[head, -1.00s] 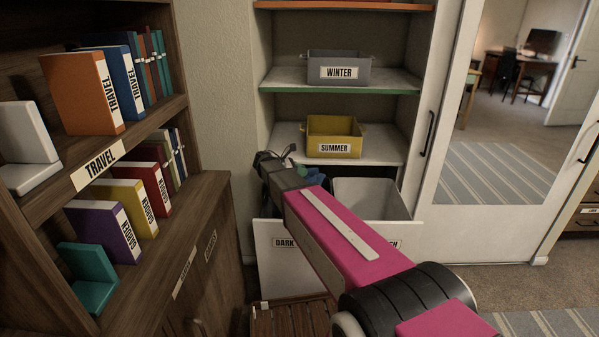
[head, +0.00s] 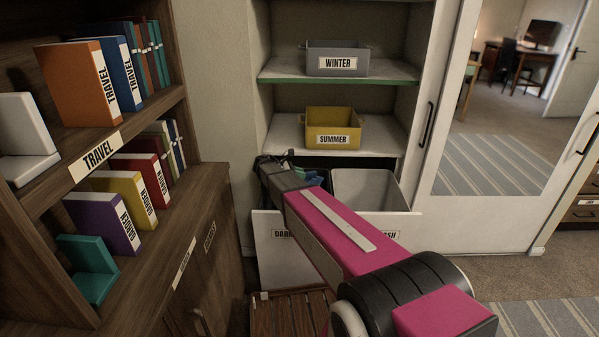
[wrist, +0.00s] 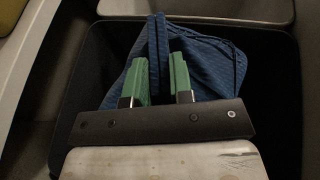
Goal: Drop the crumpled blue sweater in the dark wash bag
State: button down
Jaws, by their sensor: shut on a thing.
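The crumpled blue sweater (wrist: 205,62) hangs between the green fingers of my gripper (wrist: 159,60) in the wrist view. My gripper is shut on a fold of it. The dark wash bag (wrist: 272,115) is below and around the sweater in that view, its dark inside open upward. I cannot tell how far the sweater reaches into it. In the head view, a little of the sweater (head: 316,179) shows past my arm. The bag there is mostly hidden by my arm, behind a white front panel with a partly covered "DARK" label (head: 282,234).
A pale, open bin (head: 370,190) stands to the right of the dark bag. Above are a yellow SUMMER box (head: 333,128) and a grey WINTER box (head: 337,60) on shelves. A wooden bookcase (head: 215,190) is close on the left. A slatted wooden piece (head: 290,312) lies low in front.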

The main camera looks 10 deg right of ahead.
jog(key=c, duration=0.9)
grip_release()
jog(key=shift+a, duration=0.1)
jog(key=v, duration=1)
jog(key=shift+a+r, duration=0.15)
jog(key=shift+a, duration=0.15)
